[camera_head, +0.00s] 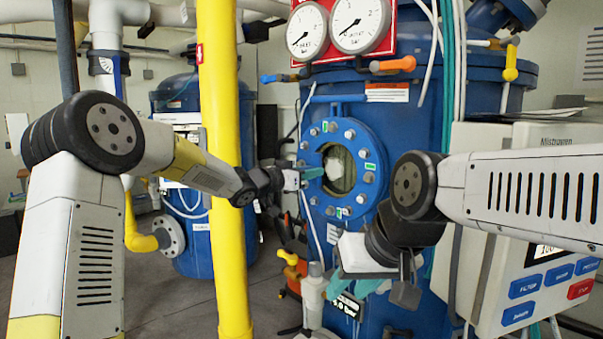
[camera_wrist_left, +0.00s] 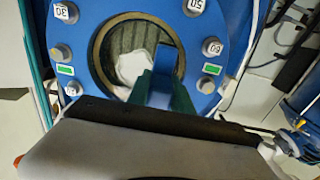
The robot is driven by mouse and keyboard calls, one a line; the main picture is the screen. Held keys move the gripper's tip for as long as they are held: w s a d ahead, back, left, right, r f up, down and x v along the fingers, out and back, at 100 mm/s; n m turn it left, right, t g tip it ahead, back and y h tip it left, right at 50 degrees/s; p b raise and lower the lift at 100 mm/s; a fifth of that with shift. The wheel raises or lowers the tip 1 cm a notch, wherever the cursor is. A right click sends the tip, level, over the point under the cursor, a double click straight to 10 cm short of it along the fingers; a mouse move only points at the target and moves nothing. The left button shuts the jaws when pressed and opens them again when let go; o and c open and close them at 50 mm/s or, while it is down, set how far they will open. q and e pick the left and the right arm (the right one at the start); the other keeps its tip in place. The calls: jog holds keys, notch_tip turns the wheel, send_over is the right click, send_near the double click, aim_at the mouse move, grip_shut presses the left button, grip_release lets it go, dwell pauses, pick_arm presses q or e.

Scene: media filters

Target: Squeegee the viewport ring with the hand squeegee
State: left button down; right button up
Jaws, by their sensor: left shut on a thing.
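The viewport ring (camera_head: 343,129) is a blue bolted flange on the large blue tank, around a round window (camera_head: 347,178) with a whitish patch behind or on the glass. In the left wrist view the ring (camera_wrist_left: 85,25) fills the upper middle. The squeegee (camera_wrist_left: 163,85) points at the window's lower right in the left wrist view; contact cannot be told. My right gripper (camera_head: 405,285) hangs below right of the ring; its finger gap is unclear.
A yellow vertical pipe (camera_head: 222,130) stands just behind my left arm. Two gauges (camera_head: 335,28) sit above the ring. A control box (camera_head: 540,285) with blue and red buttons is at the right. Hoses and valves crowd the space below the ring.

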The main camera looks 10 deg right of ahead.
pick_arm(q)
jog(key=shift+w+d, duration=0.1)
jog(key=shift+d, duration=0.05)
jog(key=shift+s+d, duration=0.6)
jog(key=shift+s, duration=0.3)
jog(key=shift+s+d, duration=0.55)
jog(key=shift+s, duration=0.3)
jog(key=shift+s+d, duration=1.35)
jog(key=shift+s, duration=0.2)
jog(key=shift+w+a, duration=0.85)
jog(key=shift+w, duration=0.25)
jog(key=shift+w+a, duration=0.85)
jog(key=shift+w, duration=0.25)
jog(key=shift+w+a, duration=0.85)
jog(key=shift+w, duration=0.25)
jog(key=shift+s+d, duration=0.85)
jog(key=shift+s, duration=0.25)
jog(key=shift+s+d, duration=0.9)
jog(key=shift+s, duration=0.25)
jog(key=shift+s+d, duration=0.85)
jog(key=shift+s, duration=0.25)
jog(key=shift+w+a, duration=0.85)
jog(key=shift+w, duration=0.25)
jog(key=shift+w+a, duration=0.9)
jog(key=shift+w, duration=0.2)
jog(key=shift+w+a, duration=0.85)
jog(key=shift+w, duration=0.25)
